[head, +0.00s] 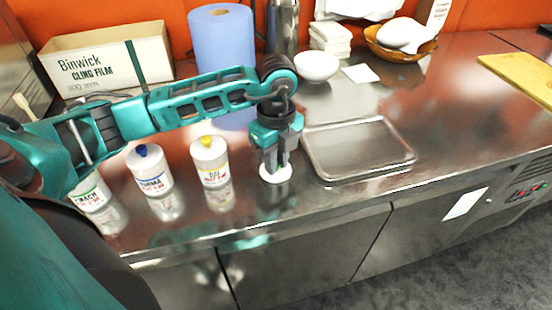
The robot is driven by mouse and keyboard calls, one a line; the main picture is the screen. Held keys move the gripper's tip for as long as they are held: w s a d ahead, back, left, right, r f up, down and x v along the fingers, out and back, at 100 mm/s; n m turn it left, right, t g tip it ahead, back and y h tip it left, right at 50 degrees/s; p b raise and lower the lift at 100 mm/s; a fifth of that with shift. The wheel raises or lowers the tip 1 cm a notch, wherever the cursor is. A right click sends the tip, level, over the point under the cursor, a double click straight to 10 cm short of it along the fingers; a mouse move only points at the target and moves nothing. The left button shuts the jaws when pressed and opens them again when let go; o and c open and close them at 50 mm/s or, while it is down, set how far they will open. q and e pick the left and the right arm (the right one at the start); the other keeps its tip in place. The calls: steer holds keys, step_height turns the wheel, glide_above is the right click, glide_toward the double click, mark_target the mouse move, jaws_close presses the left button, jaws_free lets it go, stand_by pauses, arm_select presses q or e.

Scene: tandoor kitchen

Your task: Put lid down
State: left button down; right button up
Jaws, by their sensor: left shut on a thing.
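My left gripper (272,164) points straight down over the steel counter and is shut on a small round white lid (276,179). The lid is level and at or very near the counter surface; I cannot tell whether it touches. It is between a white tub with a yellow knob (211,162) on the left and an empty metal tray (359,176) on the right. The fingers hide the middle of the lid. My right gripper is not in view.
A tub with a blue knob (150,171) and another tub (92,196) stand at left. A cling film box (105,62), a blue paper roll (222,40) and a white bowl (316,66) are at the back. The counter's front edge is close to the lid.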

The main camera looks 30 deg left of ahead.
arm_select(q)
steer(key=shift+f, duration=0.1)
steer(key=shift+f, duration=0.15)
steer(key=c, duration=1)
jaws_free()
step_height(320, 180, up, 12)
steer(key=shift+r+p, duration=0.25)
steer(key=shift+p, duration=0.1)
